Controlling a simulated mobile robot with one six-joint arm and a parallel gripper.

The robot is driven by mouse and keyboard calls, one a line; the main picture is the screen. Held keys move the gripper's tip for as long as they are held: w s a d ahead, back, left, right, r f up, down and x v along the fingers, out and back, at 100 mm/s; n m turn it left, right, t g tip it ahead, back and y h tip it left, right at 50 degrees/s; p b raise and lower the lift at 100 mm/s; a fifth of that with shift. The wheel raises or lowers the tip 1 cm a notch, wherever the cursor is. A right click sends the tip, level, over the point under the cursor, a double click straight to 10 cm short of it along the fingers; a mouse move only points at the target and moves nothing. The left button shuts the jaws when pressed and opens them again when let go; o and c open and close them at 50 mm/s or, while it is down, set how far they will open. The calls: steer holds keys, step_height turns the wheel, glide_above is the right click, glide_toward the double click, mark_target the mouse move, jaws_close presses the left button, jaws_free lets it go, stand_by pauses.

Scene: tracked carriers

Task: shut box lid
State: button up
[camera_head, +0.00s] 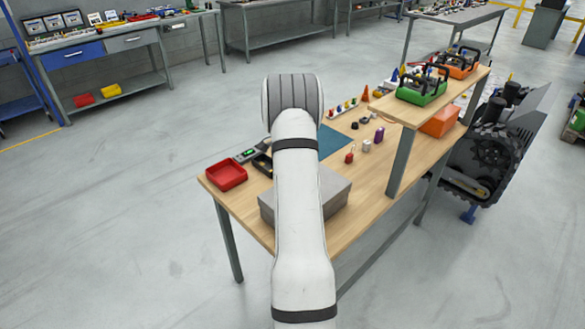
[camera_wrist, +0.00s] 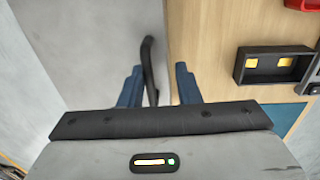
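The grey box (camera_head: 335,193) sits on the near part of the wooden workbench in the head view, partly hidden behind my arm. Its visible top looks flat; I cannot tell how the lid stands. In the wrist view grey faces that look like the box (camera_wrist: 105,40) fill the left side. My gripper (camera_wrist: 160,78) has two blue fingers spread apart. A black curved bar (camera_wrist: 149,65), perhaps a handle, shows between them, close to the left finger. I cannot tell whether it touches. My gripper is hidden in the head view.
A red tray (camera_head: 226,175) lies at the bench's left end. A black tray with yellow pieces (camera_wrist: 275,65) lies beside the box. A blue mat (camera_head: 332,140) and several small parts lie farther back. A raised shelf (camera_head: 410,110) carries green and orange carriers.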

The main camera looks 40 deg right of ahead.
steer(key=shift+r, duration=0.1)
step_height(320, 180, up, 8)
steer(key=b, duration=0.1)
steer(key=shift+w, duration=0.3)
steer(key=shift+f, duration=0.2)
